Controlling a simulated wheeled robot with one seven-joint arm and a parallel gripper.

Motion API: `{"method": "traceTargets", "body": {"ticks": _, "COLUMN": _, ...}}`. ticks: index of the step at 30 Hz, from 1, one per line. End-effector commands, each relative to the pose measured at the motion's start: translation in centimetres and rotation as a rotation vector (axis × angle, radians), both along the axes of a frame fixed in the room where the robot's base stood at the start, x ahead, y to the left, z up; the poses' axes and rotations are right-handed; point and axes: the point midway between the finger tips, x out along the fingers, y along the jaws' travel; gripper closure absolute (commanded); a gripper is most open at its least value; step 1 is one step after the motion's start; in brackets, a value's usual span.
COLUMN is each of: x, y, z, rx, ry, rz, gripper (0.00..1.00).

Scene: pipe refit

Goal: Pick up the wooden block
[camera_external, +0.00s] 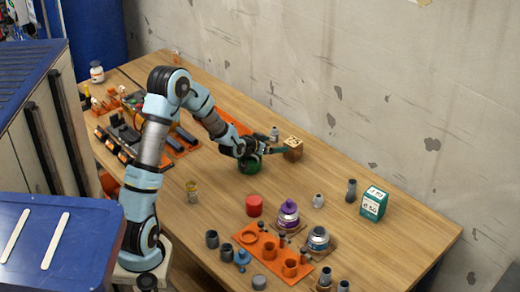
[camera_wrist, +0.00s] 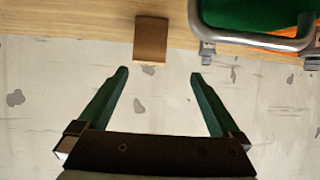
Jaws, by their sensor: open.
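The wooden block (camera_external: 292,149) is a small brown cube near the table's back edge, by the wall. In the wrist view the block (camera_wrist: 150,40) lies ahead of the fingertips, roughly between their lines and a little left of centre. My gripper (camera_external: 277,150) is just left of the block in the outside view. Its two green fingers are spread wide and empty in the wrist view (camera_wrist: 159,73). No contact with the block shows in the wrist view.
A small grey bottle (camera_external: 274,133) stands behind the gripper. A red cylinder (camera_external: 254,205), purple-topped container (camera_external: 288,214) and green-white box (camera_external: 374,203) stand nearer the front right.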

Motion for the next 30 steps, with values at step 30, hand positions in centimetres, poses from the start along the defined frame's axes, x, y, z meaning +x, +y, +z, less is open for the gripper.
{"method": "traceTargets", "body": {"ticks": 30, "x": 7.7, "y": -8.9, "z": -4.2, "rx": -0.064, "ry": -0.066, "rz": -0.025, "gripper": 0.00}}
